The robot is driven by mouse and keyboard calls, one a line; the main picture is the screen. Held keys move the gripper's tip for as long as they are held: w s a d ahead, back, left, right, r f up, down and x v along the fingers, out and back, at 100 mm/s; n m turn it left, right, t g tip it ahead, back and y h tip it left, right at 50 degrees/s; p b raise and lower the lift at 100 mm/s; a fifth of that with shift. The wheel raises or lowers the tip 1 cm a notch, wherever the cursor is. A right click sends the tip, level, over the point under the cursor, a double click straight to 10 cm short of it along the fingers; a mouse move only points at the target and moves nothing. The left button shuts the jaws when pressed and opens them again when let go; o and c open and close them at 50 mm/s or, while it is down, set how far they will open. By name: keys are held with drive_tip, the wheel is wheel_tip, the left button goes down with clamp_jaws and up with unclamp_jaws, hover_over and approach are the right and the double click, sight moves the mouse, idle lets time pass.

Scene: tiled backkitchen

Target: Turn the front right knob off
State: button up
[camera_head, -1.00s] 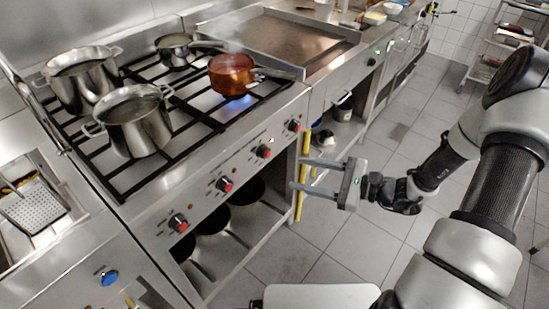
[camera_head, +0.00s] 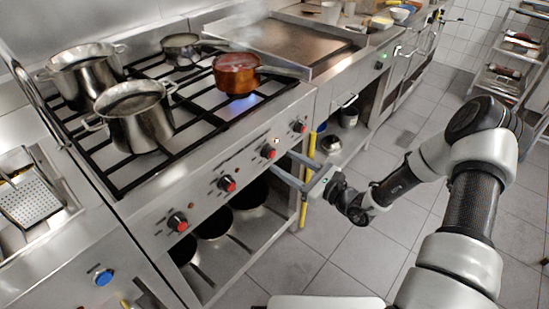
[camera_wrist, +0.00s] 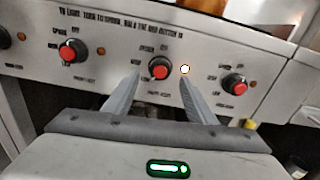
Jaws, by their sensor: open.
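The front control panel (camera_head: 205,190) of the stove holds a row of black knobs with red caps. The third knob from the left (camera_head: 268,151), which also shows in the wrist view (camera_wrist: 159,69), has a lit indicator lamp (camera_wrist: 185,69) beside it. The label below it is too blurred to read surely. My gripper (camera_head: 281,162) is open and empty, pointing at the panel. In the wrist view its fingers lie left and right of this knob, with the tips seemingly still short of it. The rightmost knob (camera_wrist: 235,83) is to the right of the fingers.
A copper pan (camera_head: 235,75) stands over a blue flame on the front right burner. Steel pots (camera_head: 138,125) stand to the left. Pans sit on the open shelf below the panel. A yellow post (camera_head: 306,180) is close to my gripper. The floor (camera_head: 335,235) is clear.

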sight(273, 156)
drive_tip(key=x, duration=0.5)
drive_tip(key=shift+b, duration=0.3)
drive_tip(key=c, duration=1)
drive_tip(key=shift+c, duration=0.2)
